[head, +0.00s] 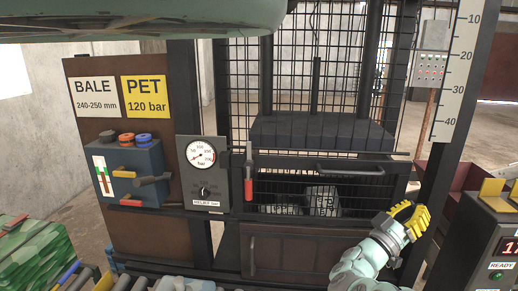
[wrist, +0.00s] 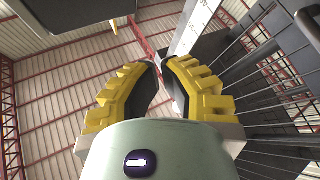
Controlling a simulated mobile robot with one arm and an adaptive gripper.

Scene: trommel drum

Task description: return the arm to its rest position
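My gripper (head: 420,207) is at the lower right of the head view, raised in front of the caged press. Its yellow ridged fingers point up and to the right. In the wrist view my gripper (wrist: 160,63) shows both fingers with dark inner pads, a narrow gap between their tips, and nothing held. Part of my arm (head: 365,268) rises from the bottom edge below it.
The press cage (head: 325,205) has a red-handled lever (head: 249,188). The gauge panel (head: 204,172) is left of it. A control box (head: 490,235) stands close on the right, beside my gripper. A green bale (head: 35,252) lies lower left. Wire mesh (wrist: 275,85) is right in the wrist view.

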